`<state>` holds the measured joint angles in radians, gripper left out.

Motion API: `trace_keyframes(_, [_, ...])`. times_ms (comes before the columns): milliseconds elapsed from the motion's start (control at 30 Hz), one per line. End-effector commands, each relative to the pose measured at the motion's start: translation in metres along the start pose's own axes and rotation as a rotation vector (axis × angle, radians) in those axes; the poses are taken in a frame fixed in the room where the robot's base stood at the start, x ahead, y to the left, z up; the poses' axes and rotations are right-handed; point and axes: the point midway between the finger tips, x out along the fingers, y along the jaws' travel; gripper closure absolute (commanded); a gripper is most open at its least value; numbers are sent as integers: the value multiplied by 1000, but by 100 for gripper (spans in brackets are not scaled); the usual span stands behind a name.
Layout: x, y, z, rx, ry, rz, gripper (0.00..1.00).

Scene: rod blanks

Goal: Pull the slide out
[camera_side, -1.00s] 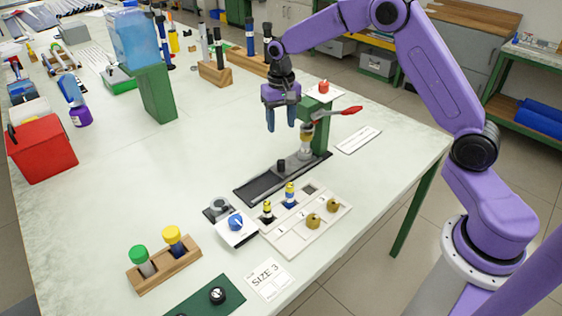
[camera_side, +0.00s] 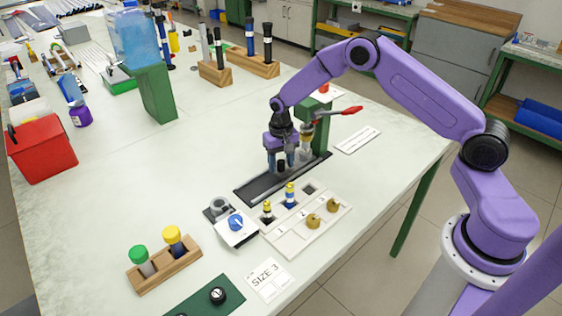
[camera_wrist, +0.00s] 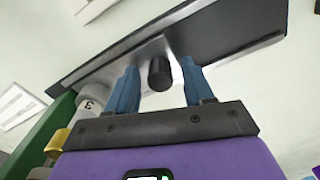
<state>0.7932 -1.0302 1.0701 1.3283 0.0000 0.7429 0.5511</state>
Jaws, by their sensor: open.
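The slide is a grey metal plate with an upright black knob (camera_wrist: 160,73), lying along a dark track (camera_side: 262,187) on the table. In the side view the knob (camera_side: 281,166) shows between the fingertips of my gripper (camera_side: 281,165). In the wrist view my gripper (camera_wrist: 158,88) is open, with one blue finger on each side of the knob and a gap on both sides. The slide's back end is by the green press (camera_side: 321,130) with the red-handled lever (camera_side: 340,113).
A white tray (camera_side: 290,237) with several small parts lies in front of the track. A white block with a blue knob (camera_side: 236,229) is close to the track's front end.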

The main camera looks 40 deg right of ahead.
Motion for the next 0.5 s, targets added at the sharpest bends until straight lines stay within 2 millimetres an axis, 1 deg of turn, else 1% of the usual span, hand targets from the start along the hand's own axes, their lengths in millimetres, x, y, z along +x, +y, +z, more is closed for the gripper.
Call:
trace_keyframes(233, [0,0,0,0,0,0,48])
trace_keyframes(267, [0,0,0,0,0,0,58])
trace_keyframes(300, [0,0,0,0,0,0,71])
trace_keyframes(400, [0,0,0,0,0,0,100])
trace_keyframes(500, [0,0,0,0,0,0,100])
